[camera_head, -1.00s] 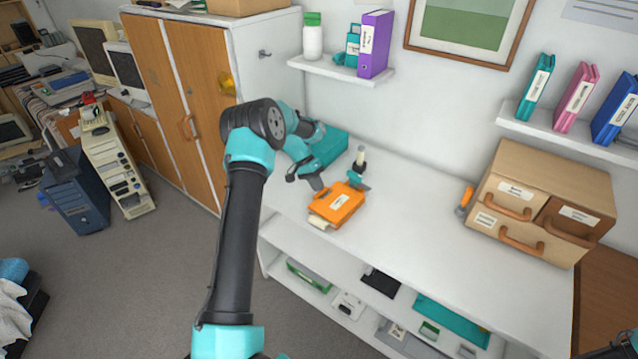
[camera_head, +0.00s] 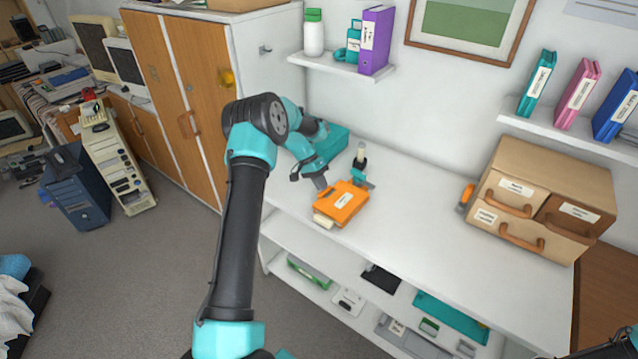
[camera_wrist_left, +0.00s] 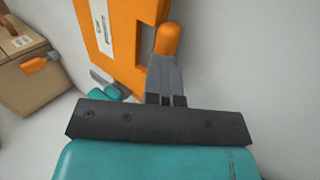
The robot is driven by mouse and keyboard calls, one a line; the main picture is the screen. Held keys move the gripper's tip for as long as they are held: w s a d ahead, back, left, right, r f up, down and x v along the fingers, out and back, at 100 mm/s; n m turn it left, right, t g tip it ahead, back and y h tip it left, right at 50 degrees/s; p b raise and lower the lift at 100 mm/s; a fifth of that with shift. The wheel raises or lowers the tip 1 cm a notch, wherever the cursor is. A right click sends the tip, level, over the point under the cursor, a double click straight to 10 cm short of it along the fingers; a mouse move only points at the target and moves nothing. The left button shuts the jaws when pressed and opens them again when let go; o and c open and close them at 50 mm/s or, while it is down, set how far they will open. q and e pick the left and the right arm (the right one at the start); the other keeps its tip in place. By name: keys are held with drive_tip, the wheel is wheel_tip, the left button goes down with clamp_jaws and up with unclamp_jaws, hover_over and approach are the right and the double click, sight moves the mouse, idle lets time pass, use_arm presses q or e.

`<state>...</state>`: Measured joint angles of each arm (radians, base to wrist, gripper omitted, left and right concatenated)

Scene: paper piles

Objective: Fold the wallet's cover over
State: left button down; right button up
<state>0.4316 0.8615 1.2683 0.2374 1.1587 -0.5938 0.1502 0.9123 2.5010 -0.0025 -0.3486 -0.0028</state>
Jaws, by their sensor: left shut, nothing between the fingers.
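The orange wallet (camera_head: 340,206) lies on the white desk, with a pale label on top and a whitish part (camera_head: 323,220) at its front left edge. Whether its cover is open or folded is too small to tell. My left gripper (camera_head: 321,184) is shut and empty, low beside the wallet's back left side.
A dark-topped stand (camera_head: 360,160) with teal parts is close behind the wallet. A teal box (camera_head: 328,142) lies behind my left wrist. A cardboard drawer unit (camera_head: 545,195) stands at the right.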

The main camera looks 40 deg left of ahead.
use_arm(q)
drive_tip(key=shift+d+f, duration=0.1)
drive_tip(key=shift+d, duration=0.05)
drive_tip(key=shift+r, duration=0.4)
drive_tip(key=r, duration=0.4)
drive_tip(key=shift+a, duration=0.3)
drive_tip(key=a+v, duration=0.1)
drive_tip(key=v, duration=0.8)
drive_tip(key=shift+f, duration=0.3)
